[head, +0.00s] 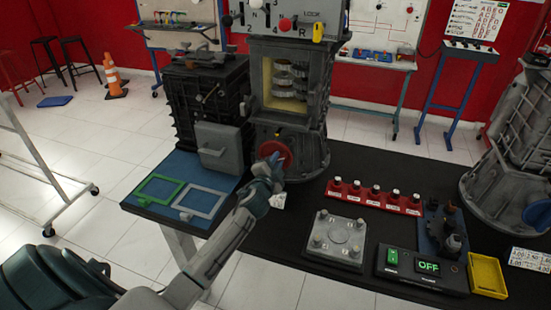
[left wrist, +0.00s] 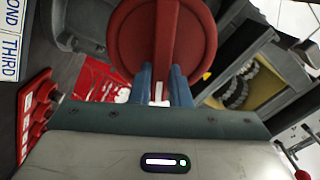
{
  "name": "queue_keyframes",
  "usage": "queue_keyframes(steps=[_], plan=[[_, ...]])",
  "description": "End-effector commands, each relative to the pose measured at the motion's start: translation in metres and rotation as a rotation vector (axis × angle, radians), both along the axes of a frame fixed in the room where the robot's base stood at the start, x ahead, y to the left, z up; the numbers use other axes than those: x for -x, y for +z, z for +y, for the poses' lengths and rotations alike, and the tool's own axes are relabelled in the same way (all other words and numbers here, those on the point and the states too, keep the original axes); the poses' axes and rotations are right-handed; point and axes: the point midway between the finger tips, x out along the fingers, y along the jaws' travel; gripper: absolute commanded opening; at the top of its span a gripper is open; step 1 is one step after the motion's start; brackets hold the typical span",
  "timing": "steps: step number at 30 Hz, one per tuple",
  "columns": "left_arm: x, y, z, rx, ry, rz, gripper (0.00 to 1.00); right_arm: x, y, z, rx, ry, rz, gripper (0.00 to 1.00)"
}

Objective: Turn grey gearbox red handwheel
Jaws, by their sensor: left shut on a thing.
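The red handwheel (head: 277,152) sits low on the front of the grey gearbox (head: 318,85), below its open window with gears inside. In the left wrist view the handwheel (left wrist: 158,42) fills the top middle as a red disc with a raised bar across it. My left gripper (head: 270,166) reaches up to the handwheel from the front. Its two blue fingers (left wrist: 160,84) are shut on the handwheel's bar, one on each side. The fingertips are partly hidden against the wheel. My right gripper is not in view.
A dark gearbox block (head: 205,100) stands to the left on a blue mat with green and grey frames. To the right lie a red rack (head: 375,197) of several knobs, a grey plate (head: 337,240), a switch box reading OFF (head: 428,267) and a yellow tray (head: 487,275).

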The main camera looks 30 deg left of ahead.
Motion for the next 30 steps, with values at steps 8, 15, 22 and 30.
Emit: queue_keyframes(steps=[8,15,22,30], plan=[[0.0,-0.005,-0.002,-0.254,0.001,0.064,0.0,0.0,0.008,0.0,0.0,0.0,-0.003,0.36],[0.0,-0.01,-0.003,-0.46,-0.001,0.112,0.0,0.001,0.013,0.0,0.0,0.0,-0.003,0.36],[0.0,-0.014,-0.003,-0.615,-0.001,0.151,0.0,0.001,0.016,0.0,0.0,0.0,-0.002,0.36],[0.0,-0.016,-0.003,-0.718,0.0,0.175,0.0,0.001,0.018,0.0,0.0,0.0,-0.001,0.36]])
